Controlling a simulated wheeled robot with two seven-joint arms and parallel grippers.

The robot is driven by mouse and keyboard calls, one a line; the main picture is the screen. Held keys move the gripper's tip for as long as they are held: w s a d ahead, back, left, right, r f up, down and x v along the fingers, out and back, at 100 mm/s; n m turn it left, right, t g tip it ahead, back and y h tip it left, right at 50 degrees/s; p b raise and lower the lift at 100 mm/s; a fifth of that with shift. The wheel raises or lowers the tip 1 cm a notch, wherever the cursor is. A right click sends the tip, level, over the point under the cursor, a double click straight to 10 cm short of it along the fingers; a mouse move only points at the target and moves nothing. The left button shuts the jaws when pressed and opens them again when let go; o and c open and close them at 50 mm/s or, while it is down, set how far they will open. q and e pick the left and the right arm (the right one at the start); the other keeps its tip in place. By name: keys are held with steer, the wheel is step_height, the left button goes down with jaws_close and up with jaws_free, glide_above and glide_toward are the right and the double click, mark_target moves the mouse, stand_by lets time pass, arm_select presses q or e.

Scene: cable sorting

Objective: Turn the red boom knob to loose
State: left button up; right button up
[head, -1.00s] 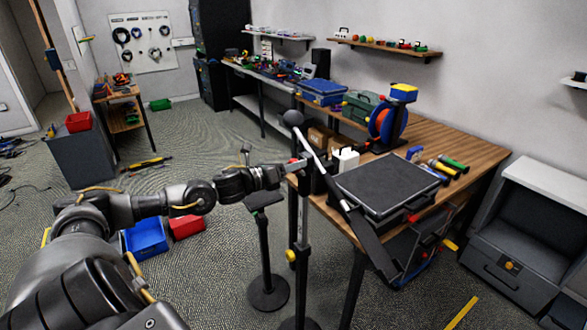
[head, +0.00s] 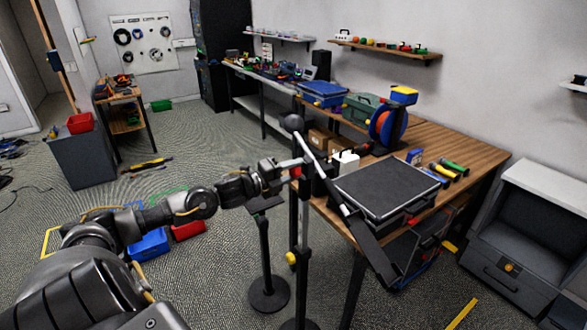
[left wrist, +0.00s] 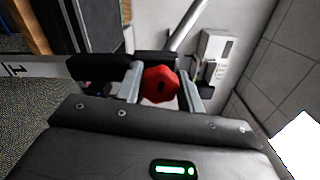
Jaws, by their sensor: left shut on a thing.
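The red boom knob (left wrist: 160,84) sits between the two fingers of my left gripper (left wrist: 158,90) in the left wrist view, with a dark mark on its face. My left gripper is shut on it. In the head view the left gripper (head: 285,169) reaches the top of the stand, and the knob (head: 296,172) shows as a small red spot there. The stand pole (head: 303,235) is upright. My right gripper is not in view.
A wooden workbench (head: 470,146) with a dark flat case (head: 385,188) stands right behind the stand. A second stand (head: 265,245) with a round base is close by. A blue bin (head: 148,244) and a red bin (head: 189,231) lie on the floor at left.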

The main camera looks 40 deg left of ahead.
arm_select(q)
steer(key=shift+r+n+p, duration=0.15)
steer(key=shift+n+p, duration=0.2)
steer(key=shift+n, duration=0.65)
steer(key=shift+a, duration=0.1)
steer(key=o, duration=1)
steer(key=shift+c, duration=0.2)
steer(key=shift+d+f, duration=0.2)
steer(key=shift+f, duration=0.15)
